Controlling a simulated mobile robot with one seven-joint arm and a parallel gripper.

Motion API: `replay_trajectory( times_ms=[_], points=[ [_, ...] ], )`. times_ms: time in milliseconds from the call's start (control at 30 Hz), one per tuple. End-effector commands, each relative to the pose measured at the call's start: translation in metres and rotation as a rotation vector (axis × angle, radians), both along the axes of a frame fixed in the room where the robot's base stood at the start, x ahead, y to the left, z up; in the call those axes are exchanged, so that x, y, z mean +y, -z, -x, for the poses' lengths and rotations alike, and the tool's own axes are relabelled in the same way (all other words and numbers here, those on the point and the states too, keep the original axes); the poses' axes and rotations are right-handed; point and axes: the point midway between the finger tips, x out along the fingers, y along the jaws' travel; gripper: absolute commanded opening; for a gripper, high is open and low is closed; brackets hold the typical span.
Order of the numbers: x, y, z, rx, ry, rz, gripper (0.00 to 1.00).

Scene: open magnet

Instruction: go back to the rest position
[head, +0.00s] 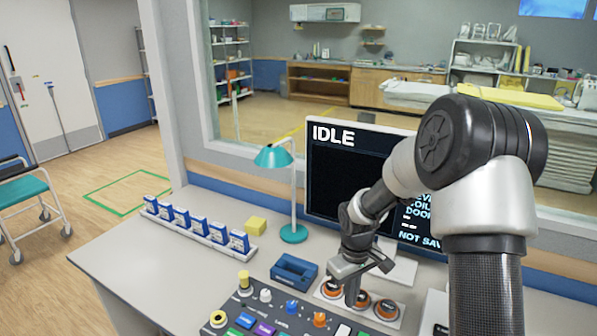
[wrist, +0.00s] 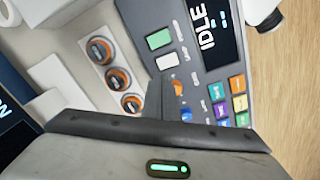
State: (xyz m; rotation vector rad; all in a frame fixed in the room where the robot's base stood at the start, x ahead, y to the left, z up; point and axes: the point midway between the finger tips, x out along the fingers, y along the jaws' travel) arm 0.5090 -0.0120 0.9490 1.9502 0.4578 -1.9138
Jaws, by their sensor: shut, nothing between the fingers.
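My gripper (head: 352,292) is shut and empty. In the head view it points down over the desk at the control panel (head: 262,316), close to the row of orange-ringed knobs (head: 386,309). In the wrist view the closed fingers of my gripper (wrist: 160,92) show between the knob strip (wrist: 112,72) and the control panel (wrist: 188,62). I cannot tell whether the fingertips touch anything. My arm comes in from the right and hides part of the monitor.
A monitor (head: 335,185) reading IDLE stands behind my gripper. The desk's left front (head: 140,275) is clear.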

Motion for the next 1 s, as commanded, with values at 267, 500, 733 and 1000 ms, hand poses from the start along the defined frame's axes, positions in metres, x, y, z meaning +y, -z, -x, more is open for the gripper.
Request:
replay_trajectory(
  times_ms=[267, 500, 733, 1000],
  points=[
    [-0.008, -0.157, 0.051, -0.155, 0.142, 0.069, 0.0],
    [-0.005, -0.253, 0.128, -0.299, 0.297, 0.034, 0.0],
    [0.004, -0.297, 0.203, -0.413, 0.423, -0.073, 0.0],
    [0.011, -0.305, 0.237, -0.46, 0.477, -0.151, 0.0]
  ],
)
